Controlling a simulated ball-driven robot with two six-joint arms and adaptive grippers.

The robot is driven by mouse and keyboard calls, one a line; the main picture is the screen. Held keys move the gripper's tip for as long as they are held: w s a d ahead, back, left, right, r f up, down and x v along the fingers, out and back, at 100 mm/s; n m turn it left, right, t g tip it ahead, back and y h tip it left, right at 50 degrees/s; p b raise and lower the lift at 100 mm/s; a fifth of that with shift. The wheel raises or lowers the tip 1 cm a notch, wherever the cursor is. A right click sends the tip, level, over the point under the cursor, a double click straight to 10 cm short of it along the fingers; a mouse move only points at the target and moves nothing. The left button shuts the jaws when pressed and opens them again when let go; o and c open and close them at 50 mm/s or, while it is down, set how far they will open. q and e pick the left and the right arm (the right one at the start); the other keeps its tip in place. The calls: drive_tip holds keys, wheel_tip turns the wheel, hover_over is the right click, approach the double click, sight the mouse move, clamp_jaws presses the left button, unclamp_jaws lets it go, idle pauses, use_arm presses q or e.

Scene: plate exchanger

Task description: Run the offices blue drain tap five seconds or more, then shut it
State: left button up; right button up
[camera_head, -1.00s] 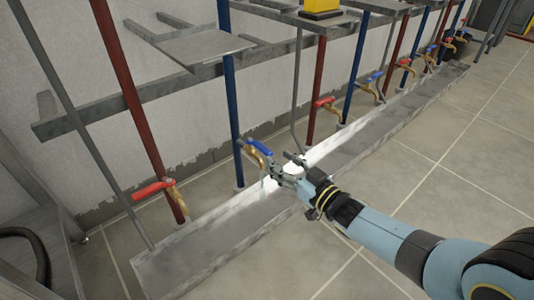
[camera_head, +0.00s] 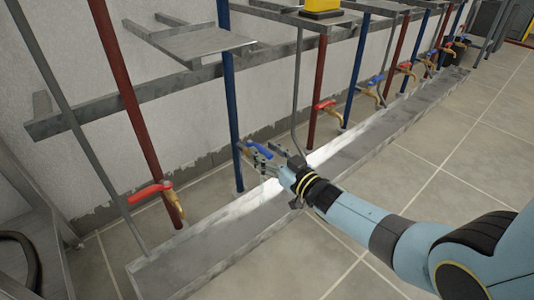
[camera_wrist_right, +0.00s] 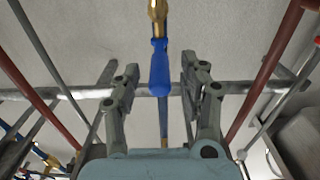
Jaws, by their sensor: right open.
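A blue-handled tap (camera_head: 258,148) sits low on the nearest blue pipe (camera_head: 231,115), above the long grey trough (camera_head: 190,255). No label naming offices can be read. My right gripper (camera_head: 263,160) is open close by this tap, overlapping it in the head view. In the right wrist view, the blue handle (camera_wrist_right: 159,72) and its brass body (camera_wrist_right: 157,12) show between the two spread fingers, with a gap on each side. I cannot tell whether water runs from the spout, which the gripper partly hides. My left gripper is out of view.
A red-handled tap (camera_head: 150,191) on a red pipe (camera_head: 128,95) stands to the left. More red and blue taps line the trough toward the back right. A grey shelf plate (camera_head: 203,45) juts out above. The tiled floor (camera_head: 440,170) at right is clear.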

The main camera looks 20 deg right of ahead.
clamp_jaws()
idle(0.5)
